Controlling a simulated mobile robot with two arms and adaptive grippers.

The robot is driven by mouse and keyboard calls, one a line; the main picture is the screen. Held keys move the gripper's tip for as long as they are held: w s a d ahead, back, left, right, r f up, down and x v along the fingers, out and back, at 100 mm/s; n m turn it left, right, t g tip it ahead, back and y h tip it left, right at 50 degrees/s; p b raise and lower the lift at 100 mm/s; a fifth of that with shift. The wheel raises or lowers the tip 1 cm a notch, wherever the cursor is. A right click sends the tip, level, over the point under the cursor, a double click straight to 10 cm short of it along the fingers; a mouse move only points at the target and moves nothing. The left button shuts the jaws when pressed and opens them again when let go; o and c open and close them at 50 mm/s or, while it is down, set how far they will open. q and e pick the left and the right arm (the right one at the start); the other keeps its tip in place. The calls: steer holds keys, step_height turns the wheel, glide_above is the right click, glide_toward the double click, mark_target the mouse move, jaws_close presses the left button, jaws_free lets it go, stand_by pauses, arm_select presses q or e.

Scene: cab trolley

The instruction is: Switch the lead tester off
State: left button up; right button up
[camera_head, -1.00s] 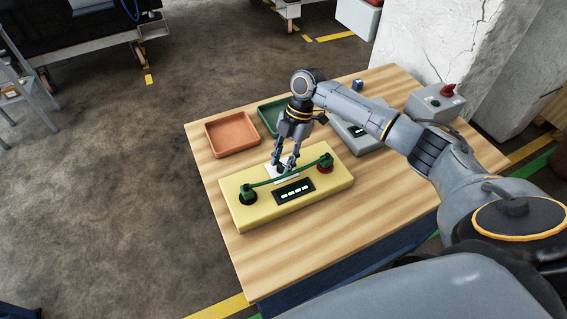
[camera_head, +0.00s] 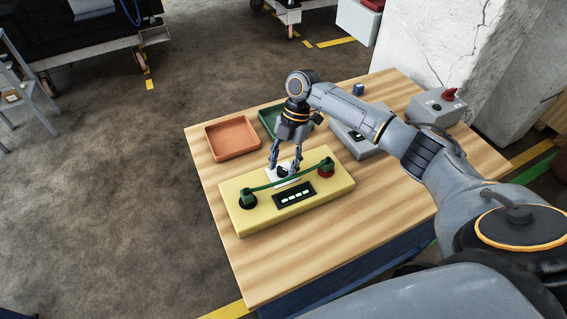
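The lead tester (camera_head: 245,222) is a yellow box on the wooden table. A green lead (camera_head: 266,185) spans its top from a black socket at the left to a red socket at the right. A dark display (camera_head: 294,194) with several lit pale segments is on its near side. A small black switch or knob (camera_head: 281,171) sits on a white plate (camera_head: 270,179) behind the lead. My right gripper (camera_head: 284,170) is open, its fingers apart on either side of the knob; whether they touch it I cannot tell. My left gripper is not in view.
An orange tray (camera_head: 232,138) and a green tray (camera_head: 268,121) stand behind the tester. A grey box (camera_head: 362,146) with a display and another grey box (camera_head: 433,106) with a red knob stand to the right. The table (camera_head: 330,235) is bare in front.

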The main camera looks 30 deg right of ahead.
steer(key=shift+r, duration=0.1)
steer(key=v, duration=1.2)
stand_by(0.4)
